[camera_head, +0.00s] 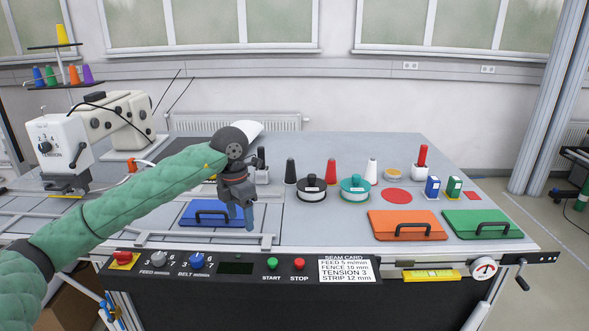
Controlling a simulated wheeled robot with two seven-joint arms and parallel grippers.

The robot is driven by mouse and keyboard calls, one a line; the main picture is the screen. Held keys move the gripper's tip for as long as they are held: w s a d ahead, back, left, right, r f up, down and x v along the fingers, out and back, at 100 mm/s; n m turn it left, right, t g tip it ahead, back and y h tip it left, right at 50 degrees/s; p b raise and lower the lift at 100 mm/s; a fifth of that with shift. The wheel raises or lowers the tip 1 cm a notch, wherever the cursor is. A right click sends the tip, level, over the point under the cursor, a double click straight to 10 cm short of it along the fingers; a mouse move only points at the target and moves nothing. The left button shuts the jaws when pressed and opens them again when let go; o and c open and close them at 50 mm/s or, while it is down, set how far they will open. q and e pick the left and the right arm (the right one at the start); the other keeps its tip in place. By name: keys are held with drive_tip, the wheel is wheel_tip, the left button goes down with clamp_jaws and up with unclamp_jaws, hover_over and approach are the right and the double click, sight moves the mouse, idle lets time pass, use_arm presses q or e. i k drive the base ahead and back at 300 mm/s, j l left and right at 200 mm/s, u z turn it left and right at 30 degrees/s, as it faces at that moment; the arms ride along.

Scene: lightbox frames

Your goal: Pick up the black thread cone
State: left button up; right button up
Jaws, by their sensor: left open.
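A black thread cone (291,171) stands upright on the grey table, just left of a red cone (331,172) and behind a black-and-white round container (312,190). My left gripper (240,214) hangs fingers-down to the left of the black cone and nearer the front, above the right end of a blue panel with a handle (208,213). It is open and apart from the cone. Another dark upright item (261,160) stands behind my left wrist, partly hidden; I cannot tell what it is. My right gripper is out of view.
A teal round container (355,189) and a white cone (372,171) stand further right. Orange (407,225) and green (483,223) handled panels lie front right. A sewing machine (75,150) stands at the left. A control panel (225,266) runs along the front edge.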

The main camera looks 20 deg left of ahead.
sight(291, 179)
drive_tip(key=i, duration=1.6)
